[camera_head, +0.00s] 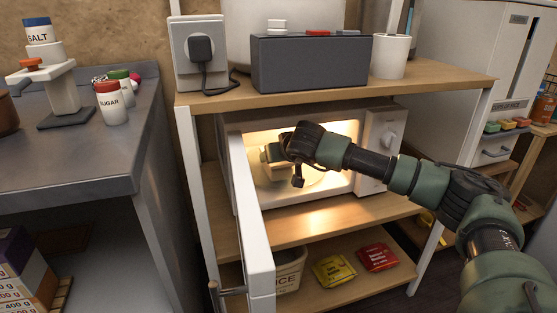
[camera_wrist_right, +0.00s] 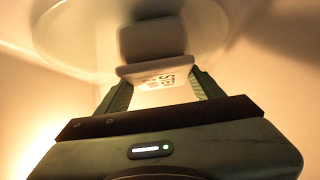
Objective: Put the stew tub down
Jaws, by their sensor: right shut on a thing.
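The stew tub (camera_wrist_right: 152,40) is a small pale tub with dark lettering on its rim side, seen in the right wrist view. My right gripper (camera_wrist_right: 162,84) is shut on it, one finger on each side. In the head view my right gripper (camera_head: 283,152) reaches into the lit microwave (camera_head: 368,150), and the tub (camera_head: 269,156) shows only in part beside it. The tub is over or on the round glass turntable (camera_wrist_right: 90,50); I cannot tell whether it touches. The microwave door (camera_head: 252,220) stands open towards me. My left gripper is out of view.
A wooden shelf (camera_head: 420,88) with a dark grey box (camera_head: 312,62) and a white cup (camera_head: 390,56) lies close above the microwave. Yellow (camera_head: 333,270) and red (camera_head: 377,257) packets lie on the shelf below. A grey counter (camera_head: 70,160) stands at left.

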